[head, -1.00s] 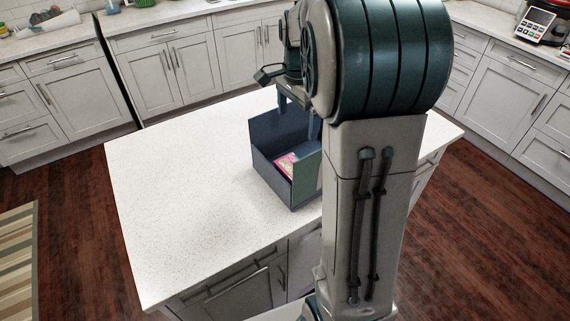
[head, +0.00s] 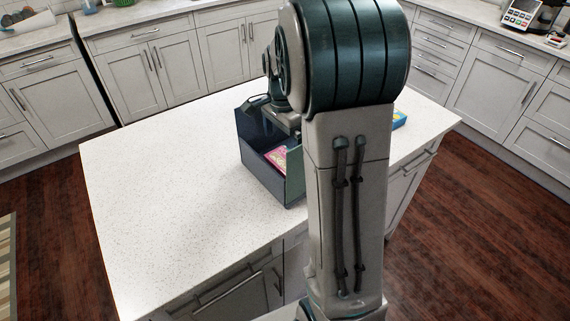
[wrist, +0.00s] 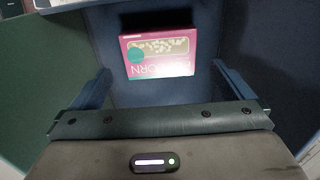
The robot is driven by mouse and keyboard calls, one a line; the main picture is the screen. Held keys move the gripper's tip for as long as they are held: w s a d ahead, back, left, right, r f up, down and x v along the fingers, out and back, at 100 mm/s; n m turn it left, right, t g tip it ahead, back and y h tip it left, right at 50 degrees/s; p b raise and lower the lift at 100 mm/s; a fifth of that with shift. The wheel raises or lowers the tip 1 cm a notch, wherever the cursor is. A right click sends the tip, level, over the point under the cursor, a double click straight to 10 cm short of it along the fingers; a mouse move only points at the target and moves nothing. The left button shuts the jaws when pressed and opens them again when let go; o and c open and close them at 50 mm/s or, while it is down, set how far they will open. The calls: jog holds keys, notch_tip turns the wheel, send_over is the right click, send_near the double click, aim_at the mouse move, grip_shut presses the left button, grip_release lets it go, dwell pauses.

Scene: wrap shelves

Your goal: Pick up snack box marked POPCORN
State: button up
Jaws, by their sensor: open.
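The pink snack box (wrist: 158,53) lies flat inside a dark blue open-topped bin, and letters ending in "ORN" show on it in the wrist view. A teal round patch is on its left side. In the head view part of the pink box (head: 279,158) shows over the bin's low front. The bin (head: 262,178) stands on the white island counter. My gripper (wrist: 160,88) is open, with one finger on each side and the box between and ahead of them, not touching as far as I can see. In the head view the fingers are hidden by the bin and my arm.
The bin's walls (wrist: 270,50) rise close on both sides of my gripper. A blue and yellow item (head: 399,119) sits on the counter behind my arm. The left part of the island counter (head: 160,190) is clear.

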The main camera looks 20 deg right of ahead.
jog(key=f, duration=0.5)
jog(key=f+p, duration=0.1)
jog(key=f, duration=0.2)
jog(key=shift+d, duration=0.3)
jog(key=c, duration=0.6)
